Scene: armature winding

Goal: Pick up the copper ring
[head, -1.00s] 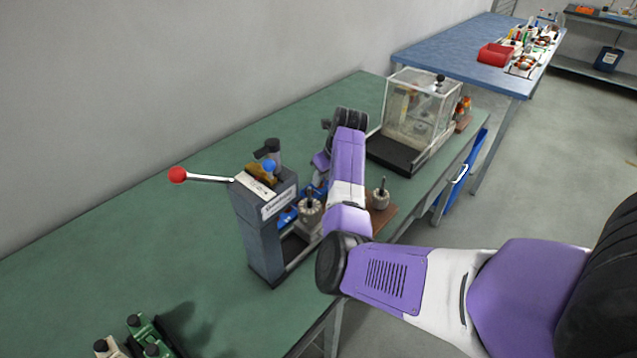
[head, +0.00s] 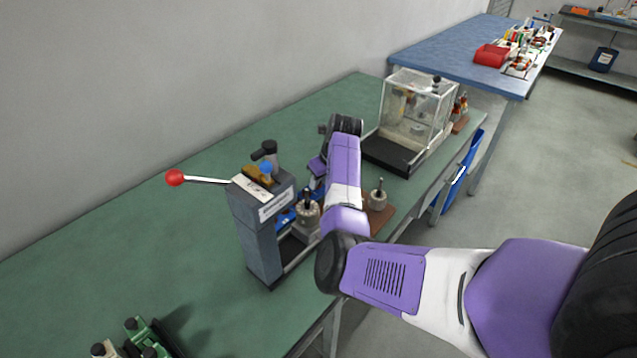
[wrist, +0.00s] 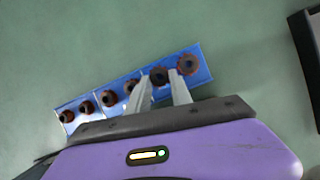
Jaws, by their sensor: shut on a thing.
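In the wrist view, a row of several brown copper rings with dark centres sits on a blue tray (wrist: 202,73). My gripper (wrist: 160,82) reaches over the tray, with a pale finger on each side of one dark copper ring (wrist: 159,75). The gripper is shut on that ring, which is still at tray level as far as I can tell. Another copper ring (wrist: 187,64) lies just right of the right finger. In the head view the gripper's fingers and the held ring are hidden behind my purple arm and the press.
A grey press (head: 262,222) with a red-knobbed lever (head: 175,177) stands left of my arm. A metal part on a brown base (head: 377,197) is to the right. A clear-sided box (head: 412,115) stands behind.

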